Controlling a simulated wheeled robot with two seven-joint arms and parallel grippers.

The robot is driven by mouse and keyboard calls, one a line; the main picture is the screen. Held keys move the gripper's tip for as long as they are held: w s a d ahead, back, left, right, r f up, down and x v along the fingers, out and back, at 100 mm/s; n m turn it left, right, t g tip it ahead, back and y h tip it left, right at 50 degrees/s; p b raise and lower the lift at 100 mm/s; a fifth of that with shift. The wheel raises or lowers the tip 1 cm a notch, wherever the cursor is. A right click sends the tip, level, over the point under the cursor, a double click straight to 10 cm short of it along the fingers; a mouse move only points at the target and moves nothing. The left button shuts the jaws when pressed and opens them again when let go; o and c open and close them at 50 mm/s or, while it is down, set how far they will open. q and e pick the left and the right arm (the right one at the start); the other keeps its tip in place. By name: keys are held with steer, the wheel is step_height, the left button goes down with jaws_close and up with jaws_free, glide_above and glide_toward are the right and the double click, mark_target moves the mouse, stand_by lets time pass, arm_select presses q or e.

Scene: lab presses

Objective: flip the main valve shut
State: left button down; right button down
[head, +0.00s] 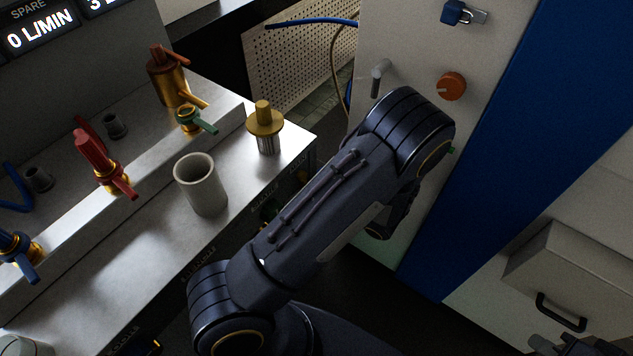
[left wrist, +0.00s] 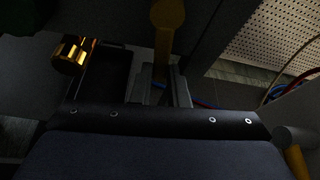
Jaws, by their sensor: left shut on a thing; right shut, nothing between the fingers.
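In the left wrist view, a dull yellow lever (left wrist: 165,40) with a rounded end runs down between the fingers of my left gripper (left wrist: 164,80). The gripper is shut on this lever. It looks like the main valve's handle, but its valve body is hidden. In the head view, the arm in the middle hides the lever and the left gripper's fingers. My right gripper (head: 570,344) shows partly at the bottom right edge, shut and empty, apart from the valve area.
A steel bench (head: 140,250) at left carries a grey cup (head: 201,184), a brass-topped weight-like piece (head: 265,125) and red (head: 100,160), green (head: 190,117) and blue (head: 20,250) taps. A grey cabinet (head: 410,60) has an orange knob (head: 451,86).

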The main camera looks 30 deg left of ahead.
arm_select(q)
steer(key=shift+s+m+g+p, duration=0.4)
steer(key=shift+m+p, duration=0.1)
steer(key=shift+m, duration=0.1)
steer(key=shift+f, duration=0.1)
steer(key=c, duration=1.4)
jaws_free()
steer(key=v, duration=0.7)
steer(key=shift+d+p, duration=0.4)
